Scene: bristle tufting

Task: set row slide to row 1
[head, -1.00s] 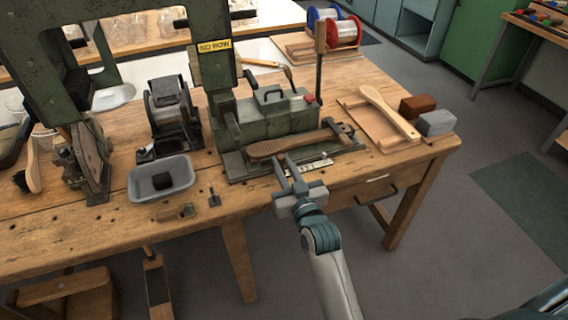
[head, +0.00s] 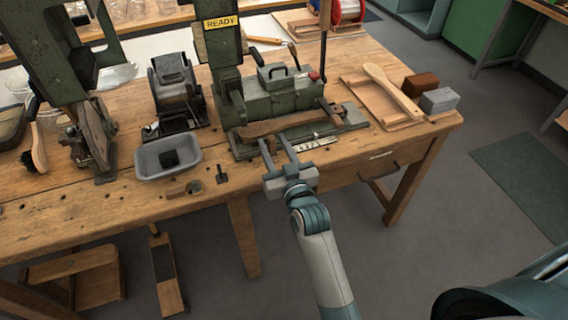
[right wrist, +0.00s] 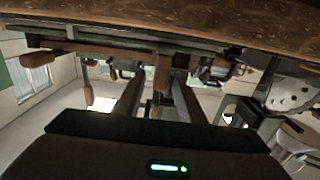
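The tufting machine (head: 285,97) stands on the bench with a yellow sign (head: 221,23) that reads READY. A brown wooden brush back (head: 272,127) lies across its front. Below it a pale marked scale strip (head: 312,143) runs along the machine's front edge; I cannot make out the row slide's exact setting. My right gripper (head: 277,143) is at the left end of this strip, fingers apart and pointing at the machine. In the right wrist view the fingers (right wrist: 158,95) are apart, with a brown block (right wrist: 166,61) beyond them; contact is unclear. My left gripper is out of view.
A grey tray (head: 146,172) with a dark block sits left of the gripper, near small fittings on the bench front. A wooden tray (head: 358,92) with a paddle, and brown and grey blocks (head: 439,100), lie to the right.

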